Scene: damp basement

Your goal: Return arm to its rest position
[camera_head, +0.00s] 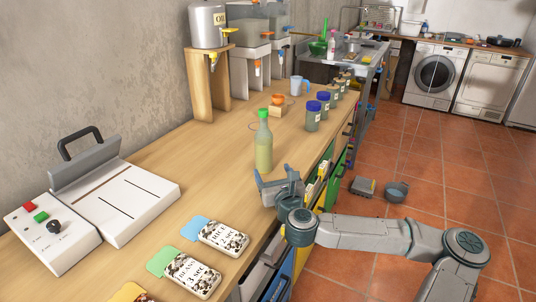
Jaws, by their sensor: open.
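My gripper (277,185) is at the end of my grey arm, over the right edge of the wooden counter. Its jaws are open, with nothing seen between them. A bottle with a green cap and yellow-green contents (264,145) stands upright on the counter just behind the gripper in the picture. My arm reaches in from the lower right, bent, above the tiled floor. Whether the gripper touches the counter or bottle cannot be told.
White bags with labels (224,236) lie at the counter's front. A sealing machine (115,197) stands at left. Jars with blue lids (313,116) stand along the right edge. A metal container (207,25) sits on a wooden stand.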

